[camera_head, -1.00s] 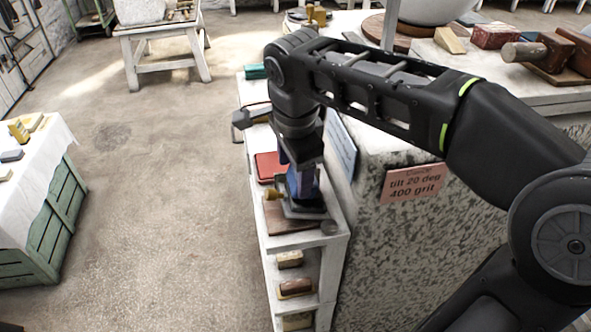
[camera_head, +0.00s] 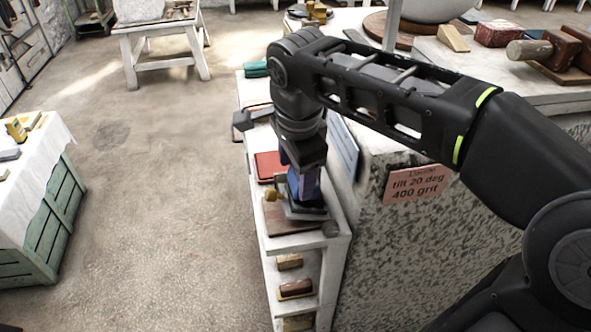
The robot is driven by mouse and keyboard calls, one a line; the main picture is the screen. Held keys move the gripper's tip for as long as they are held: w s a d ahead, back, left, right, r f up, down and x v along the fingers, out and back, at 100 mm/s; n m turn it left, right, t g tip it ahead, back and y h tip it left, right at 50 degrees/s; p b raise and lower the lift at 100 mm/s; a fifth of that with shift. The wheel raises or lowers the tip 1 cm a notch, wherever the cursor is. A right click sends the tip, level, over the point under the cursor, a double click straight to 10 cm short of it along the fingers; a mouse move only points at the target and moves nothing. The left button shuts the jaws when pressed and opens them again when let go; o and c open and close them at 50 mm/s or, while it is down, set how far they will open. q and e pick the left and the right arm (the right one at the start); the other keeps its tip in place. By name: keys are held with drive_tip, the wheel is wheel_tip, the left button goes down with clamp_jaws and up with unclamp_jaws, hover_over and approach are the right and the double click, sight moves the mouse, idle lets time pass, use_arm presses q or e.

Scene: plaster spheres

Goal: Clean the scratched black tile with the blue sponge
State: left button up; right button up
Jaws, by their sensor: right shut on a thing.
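My right gripper (camera_head: 304,168) points down over the narrow white shelf unit in the middle of the head view. It is shut on the blue sponge (camera_head: 309,186), which shows as a blue block below and between the fingers. A dark flat tile (camera_head: 318,215) lies under it on the shelf top. The sponge is at or just above the tile; I cannot tell whether they touch. Scratches on the tile are too small to see, and the gripper hides part of it. My left gripper is not in view.
A brown board (camera_head: 280,222) lies by the tile, and a red block (camera_head: 268,165) lies behind. The speckled stone block with a pink note (camera_head: 416,184) stands close on the right. A cloth-covered green crate (camera_head: 45,230) is at left; open floor lies between.

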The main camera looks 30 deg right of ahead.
drive_tip(key=shift+w+r, duration=0.1)
drive_tip(key=shift+r, duration=0.1)
drive_tip(key=shift+s+b, duration=0.2)
drive_tip(key=shift+b, duration=0.1)
drive_tip(key=shift+s+a+f, duration=0.2)
drive_tip(key=shift+s+a, duration=0.15)
drive_tip(key=shift+s, duration=0.3)
drive_tip(key=shift+f, duration=0.1)
clamp_jaws()
drive_tip(key=shift+w+d, duration=0.25)
drive_tip(key=shift+w, duration=0.55)
drive_tip(key=shift+w+d, duration=0.1)
drive_tip(key=shift+w, duration=0.05)
